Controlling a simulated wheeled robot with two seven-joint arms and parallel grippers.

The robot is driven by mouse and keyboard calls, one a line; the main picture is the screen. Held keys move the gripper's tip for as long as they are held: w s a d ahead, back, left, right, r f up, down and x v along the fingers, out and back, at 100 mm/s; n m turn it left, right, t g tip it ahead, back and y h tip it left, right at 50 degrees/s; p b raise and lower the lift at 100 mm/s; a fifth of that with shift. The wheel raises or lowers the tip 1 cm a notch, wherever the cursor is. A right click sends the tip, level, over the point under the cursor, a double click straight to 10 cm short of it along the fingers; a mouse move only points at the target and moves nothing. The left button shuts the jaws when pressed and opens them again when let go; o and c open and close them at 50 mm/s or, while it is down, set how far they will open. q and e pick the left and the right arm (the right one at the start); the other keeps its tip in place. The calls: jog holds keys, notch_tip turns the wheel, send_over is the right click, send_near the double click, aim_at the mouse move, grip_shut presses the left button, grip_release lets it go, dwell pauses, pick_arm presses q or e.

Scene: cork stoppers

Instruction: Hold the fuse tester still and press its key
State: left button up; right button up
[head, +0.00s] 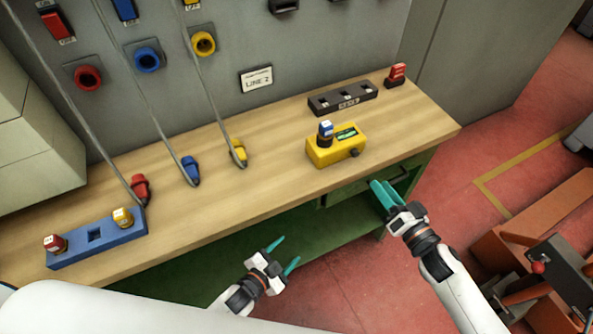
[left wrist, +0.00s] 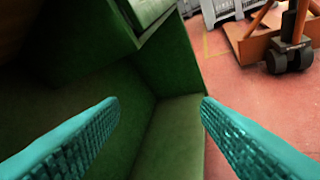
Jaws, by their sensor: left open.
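The fuse tester is a yellow box (head: 322,155) near the front edge of the wooden bench, right of its middle. A blue-topped fuse (head: 326,128) stands upright on it, beside a dark green display (head: 346,134). A dark round key (head: 355,153) sticks out at its front right. My left gripper (head: 286,251) is open and empty, in front of the bench and lower left of the tester. Its spread teal fingers show in the left wrist view (left wrist: 160,112), with nothing between them. My right gripper (head: 377,182) looks shut and empty, off the bench edge, lower right of the tester.
A black rack (head: 343,100) and a red-topped fuse (head: 396,75) stand behind the tester. A blue rack (head: 122,237) with red and yellow fuses is at the left. Corded red, blue and yellow plugs (head: 189,170) lie between. The bench (head: 270,178) around the tester is clear.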

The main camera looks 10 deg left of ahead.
pick_arm(q)
jog(key=w+d+r+m+t+h, duration=0.1)
jog(key=d+r+m+h, duration=0.15)
jog(key=r, duration=0.45)
jog(key=w+d+r+m+t+h, duration=0.15)
jog(key=d+r, duration=0.25)
jog(key=r, duration=0.4)
jog(key=n+t+y, duration=0.2)
jog(key=n+y, duration=0.1)
jog(key=n, duration=0.7)
send_near(321, 144)
jog(key=shift+s+a+r+g, duration=0.1)
jog(key=shift+a+r+g, duration=0.05)
jog(key=shift+g, duration=0.1)
jog(key=shift+w+r, duration=0.1)
jog(key=shift+w, duration=0.4)
jog(key=x, duration=1.1)
jog(key=shift+d, duration=0.2)
jog(key=shift+c, duration=0.2)
grip_shut()
pick_arm(e)
grip_shut()
